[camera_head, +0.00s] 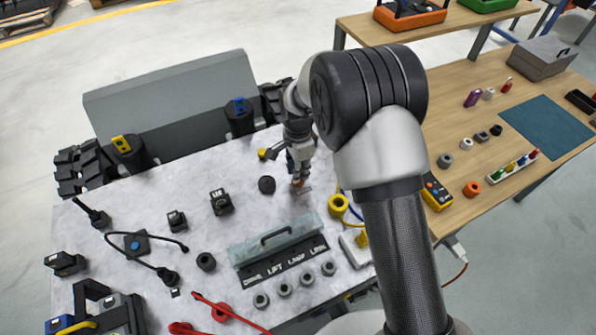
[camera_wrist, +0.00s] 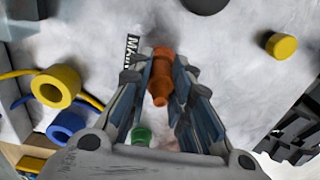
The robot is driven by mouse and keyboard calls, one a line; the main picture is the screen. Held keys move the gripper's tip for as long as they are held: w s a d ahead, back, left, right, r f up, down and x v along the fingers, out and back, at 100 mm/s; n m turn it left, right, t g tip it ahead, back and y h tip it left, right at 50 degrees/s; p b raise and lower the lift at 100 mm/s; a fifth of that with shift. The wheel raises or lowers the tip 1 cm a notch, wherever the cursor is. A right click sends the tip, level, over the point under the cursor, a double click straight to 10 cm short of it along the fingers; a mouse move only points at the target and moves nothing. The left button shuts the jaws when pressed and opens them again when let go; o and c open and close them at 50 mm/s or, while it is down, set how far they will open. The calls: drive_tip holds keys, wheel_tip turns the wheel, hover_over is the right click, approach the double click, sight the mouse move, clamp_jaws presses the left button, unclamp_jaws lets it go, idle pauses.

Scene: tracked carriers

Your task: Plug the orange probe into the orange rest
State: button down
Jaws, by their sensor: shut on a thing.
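The orange probe (camera_wrist: 161,75) is between the fingers of my gripper (camera_wrist: 160,82) in the wrist view, with its wide end toward the top of the picture. My gripper (camera_head: 298,176) is shut on it over the pale worktop, and a little orange shows at the fingertips in the head view. I cannot tell whether the probe touches the worktop. An orange ring (camera_head: 472,189), which looks like the orange rest, stands on the wooden table at the right, beside the yellow meter (camera_head: 436,193) and well apart from my gripper.
A yellow ring (camera_head: 338,205) stands right of my gripper; a blue ring (camera_wrist: 67,125) shows beside it in the wrist view. A dark round cap (camera_head: 266,184) is to the left. A clear guard (camera_head: 276,245) stands in front. A rack (camera_head: 514,166) holds coloured probes.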

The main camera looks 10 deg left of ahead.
drive_tip(key=shift+r, duration=0.2)
drive_tip(key=shift+r+p, duration=0.95)
drive_tip(key=shift+r, duration=0.25)
drive_tip(key=shift+r+p, duration=1.25)
drive_tip(key=shift+r, duration=0.55)
drive_tip(key=c, duration=2)
unclamp_jaws()
clamp_jaws()
